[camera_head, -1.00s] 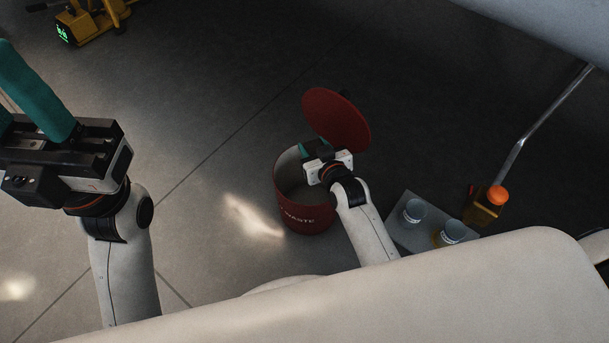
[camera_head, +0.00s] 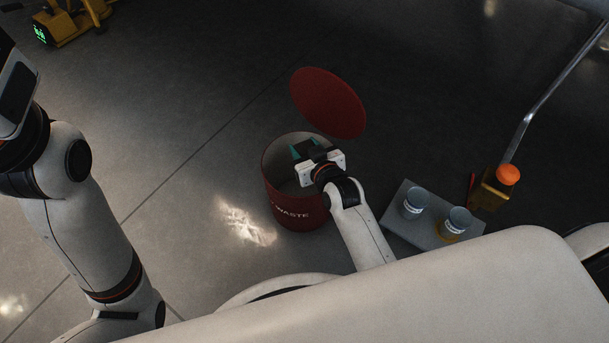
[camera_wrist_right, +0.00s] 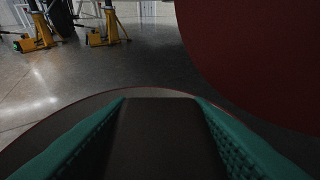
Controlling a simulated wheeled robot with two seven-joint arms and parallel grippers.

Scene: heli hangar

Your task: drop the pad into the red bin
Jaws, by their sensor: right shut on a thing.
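The red bin (camera_head: 290,207), lettered "WASTE", stands on the floor with its round red lid (camera_head: 328,102) raised at the far side. My right gripper (camera_head: 302,150) is over the bin's open mouth, its teal fingers shut on the pad. The pad (camera_wrist_right: 160,135) shows in the right wrist view as a dark slab between the fingers; in the head view it is mostly hidden. The lid (camera_wrist_right: 265,50) fills the upper right of the wrist view. My left arm shows at the left of the head view, with its fingers outside the frame.
A grey tray (camera_head: 405,231) with two glass jars (camera_head: 414,203) lies right of the bin. Next to it is a yellow block with an orange knob (camera_head: 507,175) and a metal bar. Yellow equipment (camera_head: 62,28) stands far left. The floor left of the bin is clear.

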